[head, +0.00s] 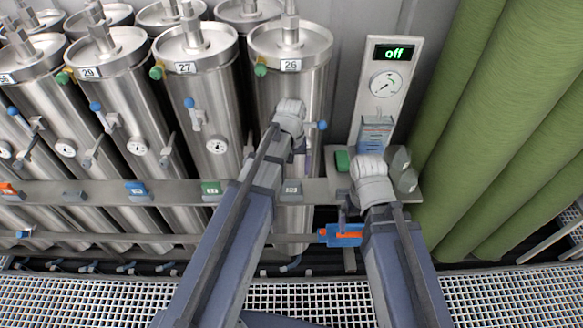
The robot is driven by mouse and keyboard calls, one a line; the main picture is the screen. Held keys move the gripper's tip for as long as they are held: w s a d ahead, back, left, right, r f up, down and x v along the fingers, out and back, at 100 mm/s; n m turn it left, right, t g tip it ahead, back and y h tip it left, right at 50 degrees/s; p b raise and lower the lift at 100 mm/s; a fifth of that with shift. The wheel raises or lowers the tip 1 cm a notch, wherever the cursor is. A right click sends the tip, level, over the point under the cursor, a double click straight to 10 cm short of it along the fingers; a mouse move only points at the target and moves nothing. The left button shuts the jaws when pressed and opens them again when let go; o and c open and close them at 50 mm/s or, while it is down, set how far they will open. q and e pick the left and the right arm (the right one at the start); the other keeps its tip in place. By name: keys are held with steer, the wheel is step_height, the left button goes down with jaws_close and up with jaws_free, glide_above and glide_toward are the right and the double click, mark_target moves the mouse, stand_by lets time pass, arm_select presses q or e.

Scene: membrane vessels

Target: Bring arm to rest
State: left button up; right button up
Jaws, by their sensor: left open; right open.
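My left arm reaches up from the bottom middle, and its end with the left gripper (290,113) is in front of the upper body of the steel vessel 26 (290,75). My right arm comes up to its right, and its end with the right gripper (371,178) is in front of the lower part of the instrument panel (405,60). Both grippers are open, and I see nothing held in either. The fingers are mostly hidden behind the wrists, so I cannot tell whether they touch anything.
More steel vessels with valves and gauges, such as vessel 27 (208,90), stand to the left. A metal rail (110,191) runs across them. An orange and blue block (341,236) is beside my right arm. Green cylinders (490,120) stand at right. Grating (75,300) covers the floor.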

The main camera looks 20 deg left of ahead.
mark_target(291, 183)
arm_select(q)
steer(key=shift+f, duration=0.15)
step_height(291, 183, down, 8)
steer(key=b, duration=0.8)
steer(key=shift+r, duration=0.35)
step_height(291, 183, up, 8)
steer(key=p, duration=0.8)
step_height(291, 183, down, 9)
steer(key=b, duration=0.8)
steer(key=shift+r, duration=0.15)
step_height(291, 183, up, 10)
steer(key=p, duration=0.9)
steer(key=shift+w, duration=0.1)
